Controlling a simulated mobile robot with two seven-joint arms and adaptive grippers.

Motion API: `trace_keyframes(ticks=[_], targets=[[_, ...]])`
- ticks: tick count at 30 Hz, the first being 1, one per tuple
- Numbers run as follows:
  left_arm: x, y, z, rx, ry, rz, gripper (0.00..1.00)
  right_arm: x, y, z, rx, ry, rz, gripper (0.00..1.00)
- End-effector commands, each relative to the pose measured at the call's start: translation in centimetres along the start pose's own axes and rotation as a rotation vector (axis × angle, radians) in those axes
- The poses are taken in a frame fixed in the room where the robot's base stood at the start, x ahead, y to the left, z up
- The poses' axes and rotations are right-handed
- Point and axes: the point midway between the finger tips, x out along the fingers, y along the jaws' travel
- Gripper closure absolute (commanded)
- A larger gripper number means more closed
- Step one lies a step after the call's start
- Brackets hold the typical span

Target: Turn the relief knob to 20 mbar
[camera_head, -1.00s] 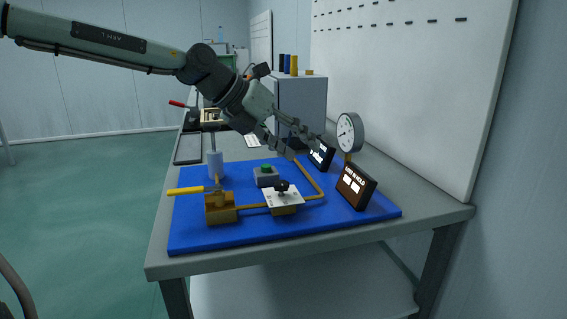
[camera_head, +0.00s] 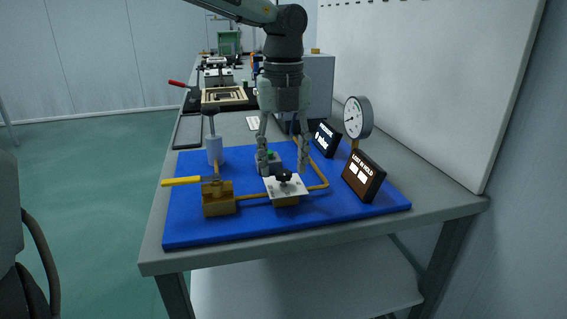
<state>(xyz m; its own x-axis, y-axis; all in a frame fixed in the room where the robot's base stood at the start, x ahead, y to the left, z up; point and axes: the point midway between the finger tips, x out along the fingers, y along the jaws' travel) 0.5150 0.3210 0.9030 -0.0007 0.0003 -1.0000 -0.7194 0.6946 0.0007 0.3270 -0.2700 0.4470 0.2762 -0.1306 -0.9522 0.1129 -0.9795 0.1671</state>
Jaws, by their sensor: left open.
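My left gripper (camera_head: 282,168) points down, open and empty. In the picture its two fingers come down on either side, just above and behind the knob; I cannot tell the exact gap. A round white gauge (camera_head: 352,119) stands at the right. A dark display (camera_head: 325,139) beside it seems to read 0 mbar. My right gripper is not in view.
A yellow-handled brass valve (camera_head: 219,197) sits left of the plate, a white cylinder pump (camera_head: 214,149) behind it. A second dark display (camera_head: 363,176) stands at the right. A white panel wall (camera_head: 430,90) bounds the right side.

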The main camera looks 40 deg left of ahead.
Motion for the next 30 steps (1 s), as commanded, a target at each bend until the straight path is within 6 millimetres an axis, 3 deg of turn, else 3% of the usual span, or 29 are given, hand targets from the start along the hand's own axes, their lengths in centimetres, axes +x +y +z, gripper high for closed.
trace_keyframes(ticks=[11, 23, 30], targets=[[0.91, 0.00, -0.01, 0.001, 0.000, -0.001, 0.52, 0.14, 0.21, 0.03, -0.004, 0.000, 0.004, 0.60], [0.87, 0.00, -0.01, 0.001, 0.000, -0.001, 1.00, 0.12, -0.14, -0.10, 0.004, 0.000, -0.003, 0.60], [0.91, -0.01, -0.01, 0.017, -0.001, -0.002, 1.00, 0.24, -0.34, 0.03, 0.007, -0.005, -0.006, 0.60]])
